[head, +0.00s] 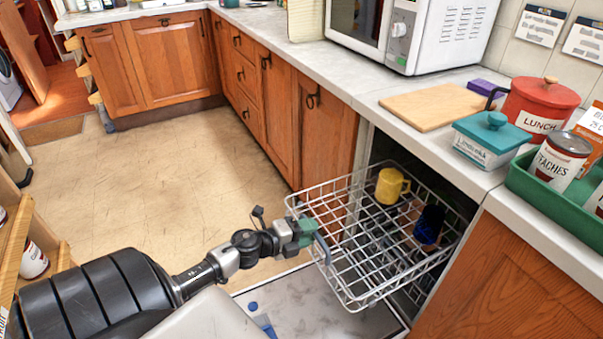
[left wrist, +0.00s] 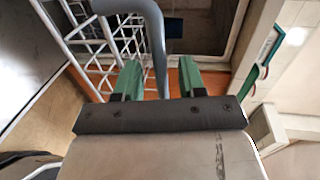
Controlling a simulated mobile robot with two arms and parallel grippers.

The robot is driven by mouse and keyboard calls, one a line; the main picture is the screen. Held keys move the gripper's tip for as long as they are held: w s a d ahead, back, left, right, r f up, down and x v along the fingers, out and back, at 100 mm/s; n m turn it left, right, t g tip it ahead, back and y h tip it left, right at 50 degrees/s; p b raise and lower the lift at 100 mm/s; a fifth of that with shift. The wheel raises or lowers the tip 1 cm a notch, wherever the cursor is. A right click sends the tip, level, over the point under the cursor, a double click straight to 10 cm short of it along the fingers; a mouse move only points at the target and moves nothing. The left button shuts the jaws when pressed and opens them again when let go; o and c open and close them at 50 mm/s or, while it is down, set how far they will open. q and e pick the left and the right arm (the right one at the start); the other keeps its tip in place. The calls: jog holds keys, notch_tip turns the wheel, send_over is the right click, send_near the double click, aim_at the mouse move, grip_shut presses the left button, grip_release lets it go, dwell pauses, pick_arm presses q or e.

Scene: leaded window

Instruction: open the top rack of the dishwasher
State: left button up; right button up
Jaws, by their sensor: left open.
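The dishwasher's top rack (head: 352,287), a white wire basket, is slid well out of the opening under the counter. A yellow mug (head: 390,186) and a dark blue cup (head: 429,224) stand in it. A curved grey handle (head: 322,248) is on its front. My left gripper (head: 308,233), with green fingers, is at the handle. In the left wrist view, its open fingers (left wrist: 158,75) stand either side of the grey handle (left wrist: 157,35); contact is unclear. The dishwasher door (head: 300,308) lies lowered below the rack. My right gripper is not in view.
A counter above holds a microwave (head: 420,32), a cutting board (head: 432,106), a red lunch tin (head: 540,105), a teal-lidded box (head: 490,138) and a green tray (head: 545,195). Wooden cabinets (head: 325,130) line the left of the opening. The floor (head: 150,175) at left is clear.

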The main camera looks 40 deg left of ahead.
pick_arm(q)
jog(key=v, duration=1)
jog(key=shift+s, duration=0.35)
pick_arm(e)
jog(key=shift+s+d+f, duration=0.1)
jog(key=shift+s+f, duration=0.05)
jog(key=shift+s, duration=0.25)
pick_arm(q)
jog(key=shift+a+r, duration=0.1)
jog(key=shift+r, duration=0.05)
